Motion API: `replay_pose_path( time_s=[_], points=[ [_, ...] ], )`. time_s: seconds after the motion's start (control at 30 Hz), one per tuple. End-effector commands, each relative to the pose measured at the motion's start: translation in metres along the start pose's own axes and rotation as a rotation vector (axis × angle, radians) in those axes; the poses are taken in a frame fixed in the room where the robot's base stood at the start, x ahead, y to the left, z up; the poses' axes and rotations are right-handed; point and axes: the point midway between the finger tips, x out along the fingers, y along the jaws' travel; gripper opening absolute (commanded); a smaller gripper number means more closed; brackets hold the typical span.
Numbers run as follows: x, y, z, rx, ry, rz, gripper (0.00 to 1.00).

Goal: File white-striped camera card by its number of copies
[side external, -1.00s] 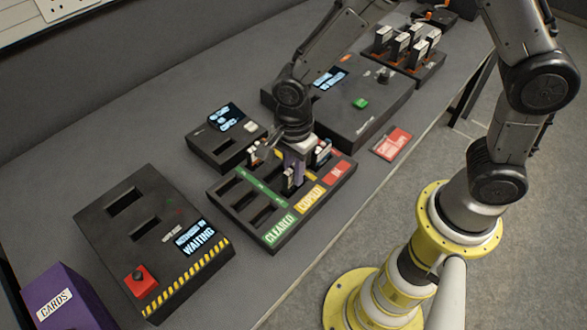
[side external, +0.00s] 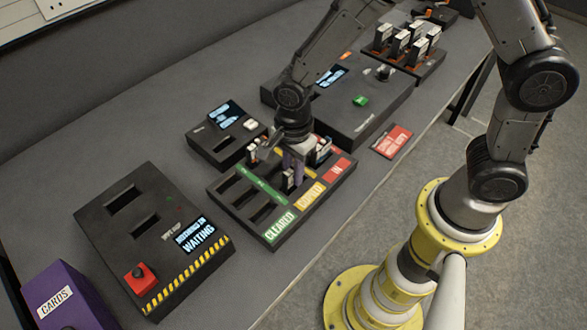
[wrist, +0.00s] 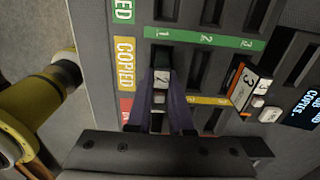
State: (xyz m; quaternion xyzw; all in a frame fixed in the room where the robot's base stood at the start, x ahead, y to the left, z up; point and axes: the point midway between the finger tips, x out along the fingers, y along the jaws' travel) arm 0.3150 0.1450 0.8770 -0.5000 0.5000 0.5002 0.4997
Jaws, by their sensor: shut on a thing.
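My gripper (side external: 293,160) is low over the dark sorting tray (side external: 223,188), at its COPIED row. Its purple fingers (wrist: 162,85) are shut on a dark card with a white face (wrist: 163,78) and a pale band below it. The card is at the column 1 slot of the COPIED row; how deep it sits is hidden. The card's white face also shows in the side view (side external: 288,178). A card with orange stripes and a 3 (wrist: 248,85) stands at column 3. More white-topped cards (side external: 322,152) stand near the red IN label.
A small box with a lit screen (side external: 224,114) stands behind the tray. A larger console (side external: 350,110) and a rack of cards (side external: 405,48) stand at the back right.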

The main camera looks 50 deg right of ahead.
Motion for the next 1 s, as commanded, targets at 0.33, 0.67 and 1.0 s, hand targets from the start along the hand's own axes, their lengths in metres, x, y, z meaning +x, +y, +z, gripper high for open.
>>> replay_pose_path(
  time_s=[0.33, 0.67, 1.0],
  points=[
    [0.0002, -0.0003, 0.0001, 0.0, 0.0, -0.001, 0.21],
    [0.0002, -0.0002, 0.0001, 0.0, 0.0, -0.001, 0.54],
    [0.0004, -0.0001, 0.0001, 0.0, 0.0, 0.0, 0.74]
  ],
)
